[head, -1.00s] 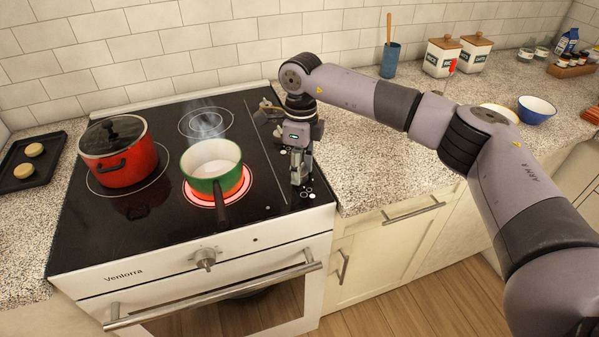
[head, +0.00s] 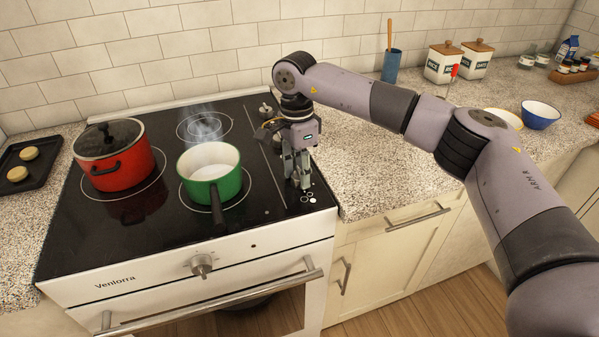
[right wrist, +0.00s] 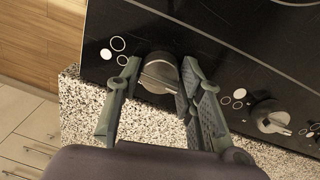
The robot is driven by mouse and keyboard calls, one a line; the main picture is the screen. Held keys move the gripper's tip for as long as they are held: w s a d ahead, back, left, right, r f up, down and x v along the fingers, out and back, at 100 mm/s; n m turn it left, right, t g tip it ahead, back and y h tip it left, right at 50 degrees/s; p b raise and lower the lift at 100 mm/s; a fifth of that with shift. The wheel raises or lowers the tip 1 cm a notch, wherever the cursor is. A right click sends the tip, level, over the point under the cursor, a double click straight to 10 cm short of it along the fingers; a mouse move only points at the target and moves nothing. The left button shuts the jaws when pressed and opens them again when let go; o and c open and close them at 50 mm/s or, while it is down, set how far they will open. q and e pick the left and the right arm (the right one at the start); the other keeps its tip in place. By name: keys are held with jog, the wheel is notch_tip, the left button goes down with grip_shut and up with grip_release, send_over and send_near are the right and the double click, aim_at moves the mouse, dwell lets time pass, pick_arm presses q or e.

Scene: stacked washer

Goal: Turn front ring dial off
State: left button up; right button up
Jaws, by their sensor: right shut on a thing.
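My right gripper (head: 302,184) points down at the front right of the black cooktop (head: 128,222). In the right wrist view its fingers (right wrist: 160,78) are shut on a dark round dial (right wrist: 158,70) with a raised grip bar, the one nearest the front edge. In the head view this dial is hidden by the gripper. A green pot (head: 228,186) stands on the front ring, and no red glow shows under it. My left gripper is not in view.
Another dial (right wrist: 271,117) sits farther back along the strip. A red lidded pot (head: 122,165) is at the left and steam rises over the rear ring (head: 204,127). A silver knob (head: 202,265) is on the oven front. Speckled counter (head: 375,170) lies clear to the right.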

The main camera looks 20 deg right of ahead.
aim_at(297, 168)
jog(key=shift+r+n, duration=0.1)
jog(key=shift+n, duration=0.2)
jog(key=shift+w, duration=0.1)
jog(key=o, duration=1.1)
jog(key=shift+o, duration=0.2)
jog(key=shift+r, duration=0.15)
notch_tip(297, 168, up, 12)
jog(key=shift+w+f, duration=0.2)
jog(key=shift+w, duration=0.15)
jog(key=shift+a, duration=0.1)
